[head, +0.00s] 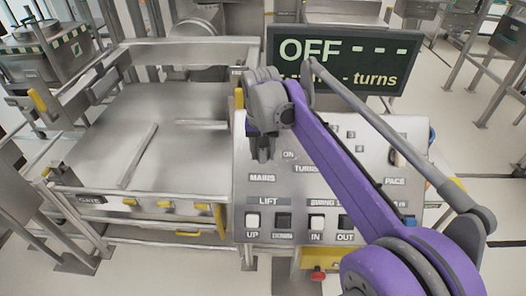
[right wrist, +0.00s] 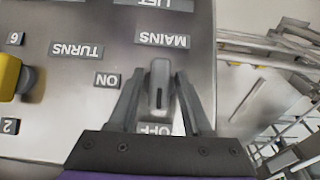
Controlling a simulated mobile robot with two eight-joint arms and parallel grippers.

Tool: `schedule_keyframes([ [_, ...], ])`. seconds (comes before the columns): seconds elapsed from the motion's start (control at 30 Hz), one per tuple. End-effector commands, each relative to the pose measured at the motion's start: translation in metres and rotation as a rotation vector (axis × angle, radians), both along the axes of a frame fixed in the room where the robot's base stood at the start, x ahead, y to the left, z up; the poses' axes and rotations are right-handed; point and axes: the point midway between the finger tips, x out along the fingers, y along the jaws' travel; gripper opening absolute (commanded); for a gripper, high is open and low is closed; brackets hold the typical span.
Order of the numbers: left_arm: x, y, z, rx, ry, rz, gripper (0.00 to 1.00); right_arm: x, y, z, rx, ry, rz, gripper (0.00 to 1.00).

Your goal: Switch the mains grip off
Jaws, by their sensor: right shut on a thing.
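The mains grip (right wrist: 159,88) is a grey upright handle on the control panel (head: 335,185), between the MAINS label (right wrist: 162,40) and the OFF label (right wrist: 155,129). The ON label (right wrist: 107,80) is to its left in the right wrist view. The grip's long side lies along the line from MAINS to OFF. My right gripper (right wrist: 160,76) is shut on it, one finger on each side. In the head view my right gripper (head: 262,150) hides the grip. The display (head: 345,60) reads OFF with dashes. My left gripper is not in view.
A yellow knob (right wrist: 8,76) stands by the TURNS label. Lift and swing switches (head: 284,222) line the panel's lower part. A steel frame with a flat bed (head: 160,110) stands left of the panel. A red button (head: 318,273) sits below the panel.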

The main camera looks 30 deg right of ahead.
Motion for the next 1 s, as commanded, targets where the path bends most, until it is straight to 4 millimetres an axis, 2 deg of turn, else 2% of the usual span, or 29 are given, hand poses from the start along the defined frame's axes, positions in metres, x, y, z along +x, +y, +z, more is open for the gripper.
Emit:
schedule_keyframes([
  [0.07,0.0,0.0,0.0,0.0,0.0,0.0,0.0,0.001,-0.001,0.001,-0.003,-0.005,0.0,0.0],
  [0.1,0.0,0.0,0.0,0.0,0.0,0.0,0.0,0.001,-0.001,0.001,-0.003,-0.005,0.0,0.51],
  [0.17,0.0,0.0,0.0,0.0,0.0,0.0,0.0,0.001,-0.001,0.001,-0.003,-0.005,0.0,0.6],
  [0.4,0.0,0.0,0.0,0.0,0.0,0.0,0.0,0.001,-0.001,0.001,-0.001,-0.003,-0.001,0.6],
  [0.53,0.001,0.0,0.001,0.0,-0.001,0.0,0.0,0.0,0.0,0.01,-0.001,-0.002,0.0,0.6],
  [0.9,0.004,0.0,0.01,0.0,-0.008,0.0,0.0,-0.008,0.006,0.081,-0.001,-0.003,0.0,0.6],
  [1.0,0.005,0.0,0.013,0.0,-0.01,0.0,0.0,-0.009,0.007,0.095,-0.001,-0.004,0.0,0.6],
])
